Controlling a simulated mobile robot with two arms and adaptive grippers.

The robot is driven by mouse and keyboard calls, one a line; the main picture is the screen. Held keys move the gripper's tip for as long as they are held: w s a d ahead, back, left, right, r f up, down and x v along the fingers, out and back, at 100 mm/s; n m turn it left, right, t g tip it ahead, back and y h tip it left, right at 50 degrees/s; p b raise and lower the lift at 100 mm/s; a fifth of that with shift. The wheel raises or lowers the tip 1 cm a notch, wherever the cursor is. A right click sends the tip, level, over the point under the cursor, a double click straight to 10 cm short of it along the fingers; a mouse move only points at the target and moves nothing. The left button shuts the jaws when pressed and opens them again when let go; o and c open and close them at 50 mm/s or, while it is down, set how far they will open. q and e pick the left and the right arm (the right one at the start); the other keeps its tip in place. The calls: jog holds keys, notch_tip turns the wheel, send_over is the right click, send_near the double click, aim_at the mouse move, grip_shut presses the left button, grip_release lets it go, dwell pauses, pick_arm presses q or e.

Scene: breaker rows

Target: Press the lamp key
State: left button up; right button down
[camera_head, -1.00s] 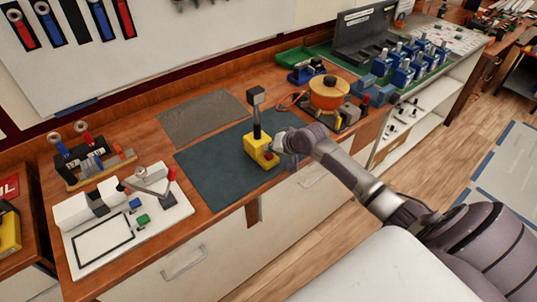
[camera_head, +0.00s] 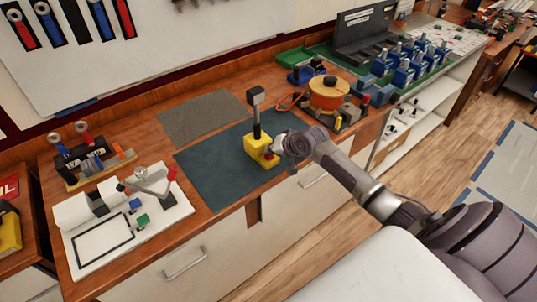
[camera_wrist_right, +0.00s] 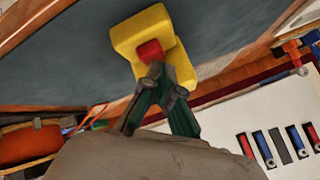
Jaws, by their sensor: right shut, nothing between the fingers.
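A yellow lamp base (camera_head: 257,148) stands on the dark blue-grey mat (camera_head: 208,172). The red key (camera_wrist_right: 150,50) shows on the yellow base (camera_wrist_right: 140,28) in the wrist view. My right gripper (camera_head: 273,147) is shut and empty, at the right side of the base by the key. In the wrist view its fingertips (camera_wrist_right: 156,70) are right at the key's near edge; I cannot tell whether they touch it or whether it is pressed down. My left gripper is out of view.
An orange round device (camera_head: 329,93) stands to the right on the bench. A white board with a small lever device (camera_head: 105,236) lies at the left front. A grey mat (camera_head: 202,117) lies behind and is bare.

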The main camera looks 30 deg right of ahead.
aim_at(271, 156)
jog(key=shift+f, duration=0.5)
dwell(0.5)
jog(key=shift+r, duration=0.1)
jog(key=shift+r+p, duration=0.8)
jog(key=shift+p, duration=0.05)
notch_tip(271, 156, up, 6)
jog(key=p, duration=0.6)
